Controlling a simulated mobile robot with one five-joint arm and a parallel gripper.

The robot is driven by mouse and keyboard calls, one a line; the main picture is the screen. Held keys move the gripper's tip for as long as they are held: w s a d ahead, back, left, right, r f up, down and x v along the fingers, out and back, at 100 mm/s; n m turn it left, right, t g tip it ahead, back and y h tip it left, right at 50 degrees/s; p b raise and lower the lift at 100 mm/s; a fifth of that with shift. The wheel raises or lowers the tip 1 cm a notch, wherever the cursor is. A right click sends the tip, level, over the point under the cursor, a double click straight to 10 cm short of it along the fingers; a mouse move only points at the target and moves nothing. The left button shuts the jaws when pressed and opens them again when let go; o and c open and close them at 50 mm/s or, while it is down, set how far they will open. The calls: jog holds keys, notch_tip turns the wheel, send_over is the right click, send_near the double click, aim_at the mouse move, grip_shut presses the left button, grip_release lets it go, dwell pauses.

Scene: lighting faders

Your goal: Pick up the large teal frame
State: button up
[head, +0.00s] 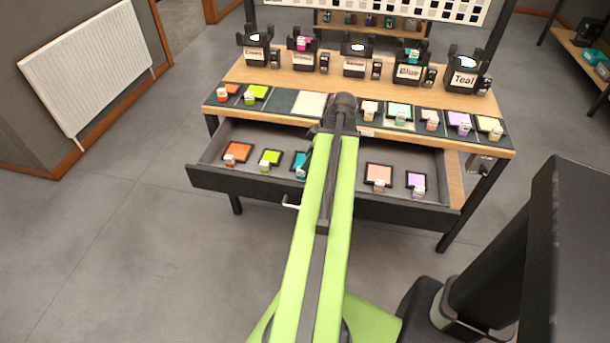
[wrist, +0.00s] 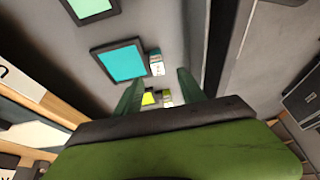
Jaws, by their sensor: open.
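A teal frame (head: 298,160) with a dark border lies in the open drawer, left of my arm and partly hidden by it. In the wrist view what looks like the same teal frame (wrist: 122,62) lies flat, with a small white tag block (wrist: 157,66) at its right edge. My gripper (wrist: 160,79) is open, with its two fingers apart and nothing held between them. It is above the drawer, with its fingertips at the near side of the teal frame in that view. My gripper is mostly hidden behind my arm in the head view.
The drawer also holds orange (head: 238,151), lime (head: 270,157), salmon (head: 378,174) and lavender (head: 416,180) frames. A mint frame (wrist: 90,8) lies beyond the teal one. The drawer front (head: 230,184) is a raised edge.

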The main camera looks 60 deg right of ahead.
jog(key=shift+b+x, duration=0.4)
jog(key=shift+x, duration=0.8)
jog(key=b+x, duration=0.5)
jog(key=shift+d+f, duration=0.2)
jog(key=shift+d, duration=0.05)
jog(key=shift+r, duration=0.2)
grip_shut()
